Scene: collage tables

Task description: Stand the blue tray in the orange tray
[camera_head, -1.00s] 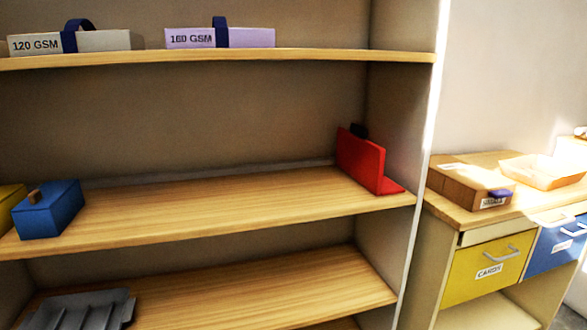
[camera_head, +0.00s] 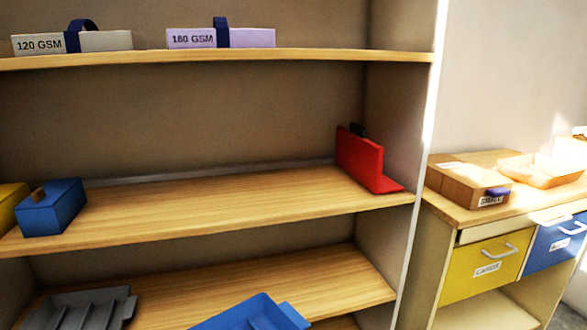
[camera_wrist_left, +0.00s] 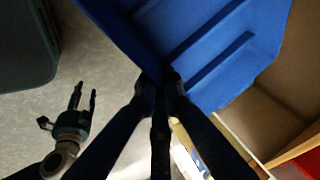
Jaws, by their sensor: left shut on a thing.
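The blue tray (camera_head: 252,313) shows at the bottom edge of the head view, in front of the lowest visible shelf, with most of it below the frame. In the left wrist view the blue tray (camera_wrist_left: 215,50) fills the top, its ribbed inside facing the camera. My left gripper (camera_wrist_left: 160,82) is shut on its edge. The orange tray (camera_head: 540,171) lies on the wooden-topped cabinet at the right, well apart from the blue tray, and looks empty. My right gripper (camera_wrist_left: 83,98) shows in the left wrist view with its fingers apart, empty.
A cardboard box (camera_head: 468,184) sits left of the orange tray. The shelf unit holds a grey ribbed tray (camera_head: 85,308), a blue box (camera_head: 52,208), a red bookend (camera_head: 362,160) and paper packs above. Its white side edge (camera_head: 422,170) stands between shelves and cabinet.

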